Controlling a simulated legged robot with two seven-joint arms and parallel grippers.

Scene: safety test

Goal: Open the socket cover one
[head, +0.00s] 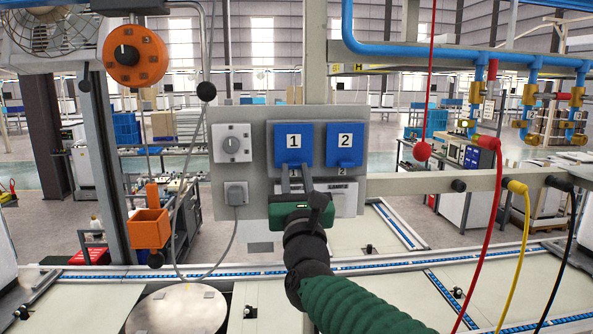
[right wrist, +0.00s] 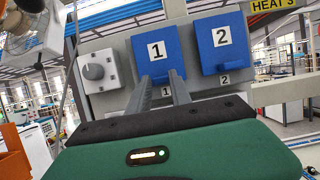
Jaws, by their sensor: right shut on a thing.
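Socket cover one (head: 293,146) is a blue flap marked 1 on a grey wall panel. It hangs down and looks closed; it also shows in the right wrist view (right wrist: 158,52). Socket cover two (head: 345,145), also blue, is beside it on the right and shows in the right wrist view (right wrist: 220,42). My right gripper (head: 296,178) is in front of cover one, with its fingertips at the cover's lower edge. In the right wrist view its two fingers (right wrist: 161,82) are close together at that edge. Their exact contact is hidden. My left gripper is not in view.
A grey rotary switch (head: 233,143) and a plugged grey socket (head: 236,193) are on the panel's left. An orange control box (head: 136,55) hangs at upper left, an orange bin (head: 149,228) below it. Red, yellow and black cables hang at right.

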